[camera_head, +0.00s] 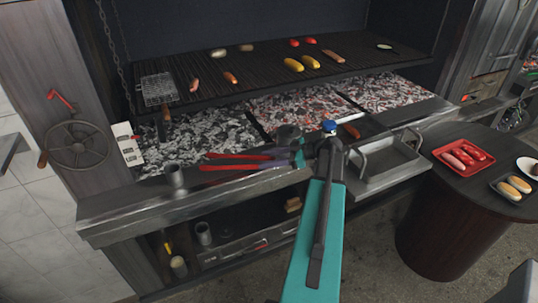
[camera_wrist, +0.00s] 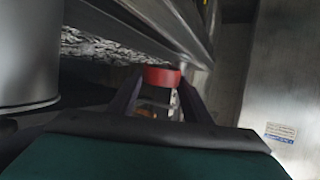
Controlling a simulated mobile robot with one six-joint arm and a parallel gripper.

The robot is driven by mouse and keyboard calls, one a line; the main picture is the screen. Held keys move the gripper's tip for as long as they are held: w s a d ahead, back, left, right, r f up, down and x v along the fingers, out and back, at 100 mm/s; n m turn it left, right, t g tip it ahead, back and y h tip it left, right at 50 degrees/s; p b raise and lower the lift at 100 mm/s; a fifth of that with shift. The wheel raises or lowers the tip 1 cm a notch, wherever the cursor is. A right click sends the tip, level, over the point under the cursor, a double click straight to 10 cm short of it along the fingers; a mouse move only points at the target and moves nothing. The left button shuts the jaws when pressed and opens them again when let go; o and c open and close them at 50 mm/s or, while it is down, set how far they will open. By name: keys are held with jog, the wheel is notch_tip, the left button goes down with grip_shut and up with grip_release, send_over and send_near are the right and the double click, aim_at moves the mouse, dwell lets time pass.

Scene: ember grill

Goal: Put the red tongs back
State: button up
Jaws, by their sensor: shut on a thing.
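The red tongs (camera_head: 243,166) show in the head view as two long red arms, in front of the grill's front ledge and pointing left. My gripper (camera_head: 296,157) is at their right end. In the wrist view my gripper (camera_wrist: 161,88) has its two dark fingers shut on a red part of the tongs (camera_wrist: 162,77), seen nearly end-on. The rest of the tongs is hidden there. A small red hook-like piece (camera_head: 61,98) is on the wooden post at the left, above a dark handwheel (camera_head: 77,145).
A metal cup (camera_head: 175,178) stands on the grill's front ledge (camera_head: 125,212), left of the tongs. Food lies on the grate (camera_head: 260,75) above hot coals. A metal tray (camera_head: 385,165) and a round table (camera_head: 440,210) are at the right.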

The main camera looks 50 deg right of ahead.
jog(key=shift+f, duration=1.5)
jog(key=shift+f+b, duration=0.9)
jog(key=shift+b, duration=0.35)
jog(key=shift+c, duration=0.9)
jog(key=o, duration=0.9)
jog(key=shift+o, duration=0.2)
jog(key=shift+d, duration=0.1)
jog(key=b+v, duration=0.4)
jog(key=v, duration=0.9)
jog(key=shift+s+d, duration=0.2)
jog(key=shift+s, duration=0.1)
jog(key=shift+r, duration=0.2)
